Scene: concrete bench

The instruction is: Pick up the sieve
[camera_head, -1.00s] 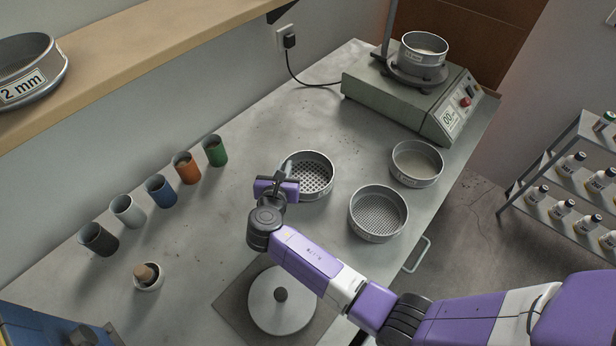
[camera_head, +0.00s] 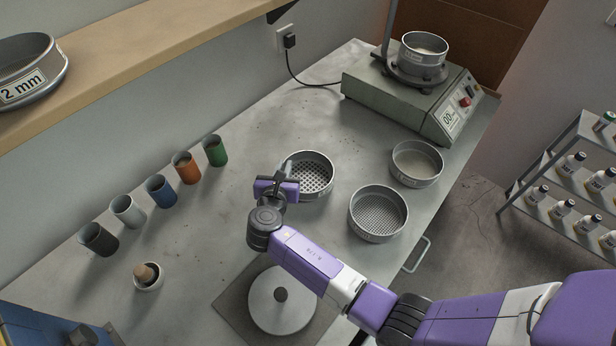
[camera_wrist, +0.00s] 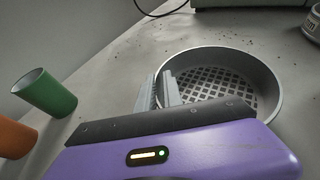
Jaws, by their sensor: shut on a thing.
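A round metal sieve with large holes (camera_head: 318,176) sits on the bench beside my gripper (camera_head: 285,168). In the wrist view my gripper (camera_wrist: 162,90) has its fingers shut on the left part of the rim of this coarse sieve (camera_wrist: 225,83). The sieve appears to rest level on the bench. A finer mesh sieve (camera_head: 378,212) stands to its right, nearer the front edge. Another sieve, with pale material inside (camera_head: 417,164), stands further right. One more, labelled 2 mm (camera_head: 30,80), is on the shelf at upper left.
A shaker machine (camera_head: 415,95) with a sieve on top stands at the back right. Several coloured cups line the left, including a green one (camera_head: 215,150). A round lidded plate (camera_head: 280,300) and a small mortar (camera_head: 148,277) are in front. A bottle rack (camera_head: 570,190) stands right.

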